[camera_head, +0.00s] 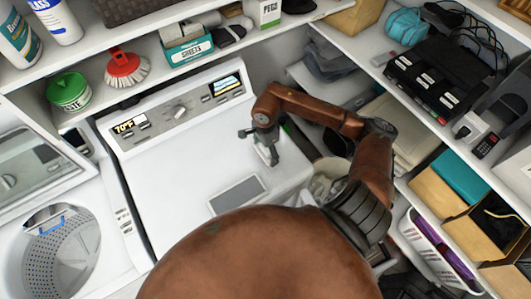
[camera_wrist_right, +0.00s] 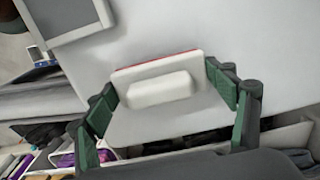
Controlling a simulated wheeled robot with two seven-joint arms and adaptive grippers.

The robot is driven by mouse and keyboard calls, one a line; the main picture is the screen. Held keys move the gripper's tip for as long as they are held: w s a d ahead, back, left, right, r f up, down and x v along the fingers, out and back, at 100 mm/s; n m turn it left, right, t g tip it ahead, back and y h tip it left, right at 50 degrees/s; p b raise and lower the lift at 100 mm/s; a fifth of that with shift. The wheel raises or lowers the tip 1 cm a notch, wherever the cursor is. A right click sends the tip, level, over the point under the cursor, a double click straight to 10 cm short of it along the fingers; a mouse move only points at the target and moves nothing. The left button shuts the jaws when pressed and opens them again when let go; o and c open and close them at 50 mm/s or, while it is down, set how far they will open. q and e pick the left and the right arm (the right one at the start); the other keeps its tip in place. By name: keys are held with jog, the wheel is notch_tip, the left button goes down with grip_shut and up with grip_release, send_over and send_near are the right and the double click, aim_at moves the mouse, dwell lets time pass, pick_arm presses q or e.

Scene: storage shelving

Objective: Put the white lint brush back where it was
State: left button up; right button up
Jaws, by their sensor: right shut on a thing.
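The white lint brush (camera_wrist_right: 160,90) is a pale block with a raised handle and a thin red edge. In the right wrist view it lies between the green fingers of my right gripper (camera_wrist_right: 163,84), which is shut on it. In the head view my right gripper (camera_head: 266,147) is over the right part of the white appliance top (camera_head: 185,165). The brush is hard to make out there, against the white surface and behind the fingers. I cannot tell whether it touches the top. My left gripper is not in view.
A shelf behind holds a red scrub brush (camera_head: 126,68), a green-lidded tub (camera_head: 69,92) and a dryer sheets box (camera_head: 188,50). An open washer drum (camera_head: 62,245) is at left. Shelves with boxes and a white basket (camera_head: 412,230) stand at right. The appliance top's left part is clear.

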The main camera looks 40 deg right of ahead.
jog(key=shift+f, duration=0.9)
jog(key=shift+f, duration=0.1)
jog(key=shift+f, duration=0.1)
jog(key=o, duration=1.6)
jog(key=shift+r, duration=0.4)
notch_tip(320, 180, up, 12)
jog(key=shift+f+b, duration=0.25)
jog(key=shift+b, duration=0.75)
